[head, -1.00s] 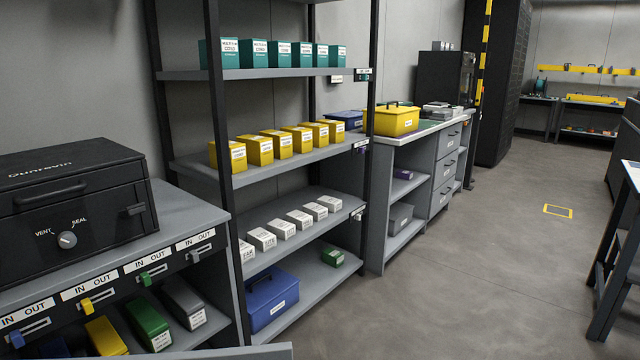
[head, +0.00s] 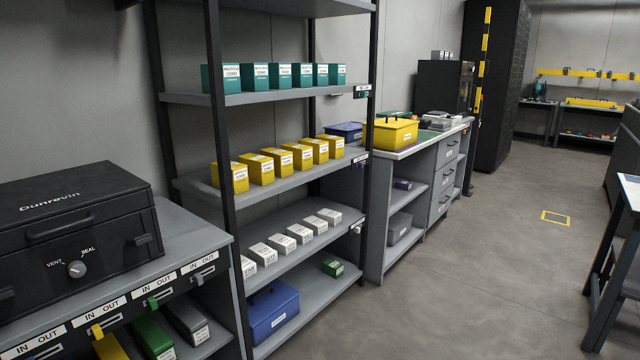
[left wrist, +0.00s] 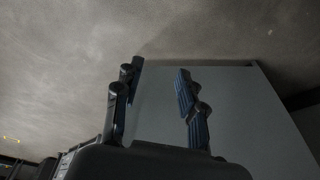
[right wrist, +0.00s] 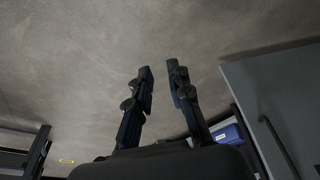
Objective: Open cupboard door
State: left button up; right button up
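The head view shows neither gripper and no cupboard door. In the left wrist view a flat grey panel (left wrist: 245,115), perhaps the cupboard door, lies beyond and to the right of my left gripper (left wrist: 157,80). That gripper's fingers are apart with nothing visibly held. In the right wrist view a grey panel (right wrist: 265,85) with a long dark bar handle (right wrist: 278,145) stands at the right. My right gripper (right wrist: 161,70) points over the floor, left of that panel, its fingers a little apart and empty. I cannot tell whether both panels are the same door.
A black vacuum box (head: 75,225) sits on the left bench, above IN/OUT slots. A tall shelf rack (head: 190,98) holds teal, yellow and white boxes and a blue case (head: 273,312). A drawer counter (head: 445,178) stands beyond.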

jog(key=s+d+f+p, duration=0.1)
jog(key=s+f+p, duration=0.3)
jog(key=s, duration=0.5)
jog(key=s+d+f+g+p, duration=0.1)
jog(key=s+f+p, duration=0.3)
jog(key=s+p, duration=0.5)
jog(key=shift+s+d+f+g, duration=0.2)
jog(key=shift+d+f+g, duration=0.15)
jog(key=shift+d, duration=0.2)
jog(key=shift+s+d+f, duration=0.1)
jog(key=shift+s+f, duration=0.05)
jog(key=shift+s, duration=0.35)
grip_shut()
pick_arm(q)
jog(key=s+a+f+g, duration=0.1)
jog(key=s+f, duration=0.3)
jog(key=s, duration=0.5)
jog(key=s+a+f, duration=0.2)
jog(key=s+f, duration=0.3)
jog(key=s, duration=0.5)
jog(key=shift+s+a+g, duration=0.15)
jog(key=shift+g, duration=0.25)
jog(key=shift+m, duration=0.3)
pick_arm(e)
jog(key=shift+d, duration=0.1)
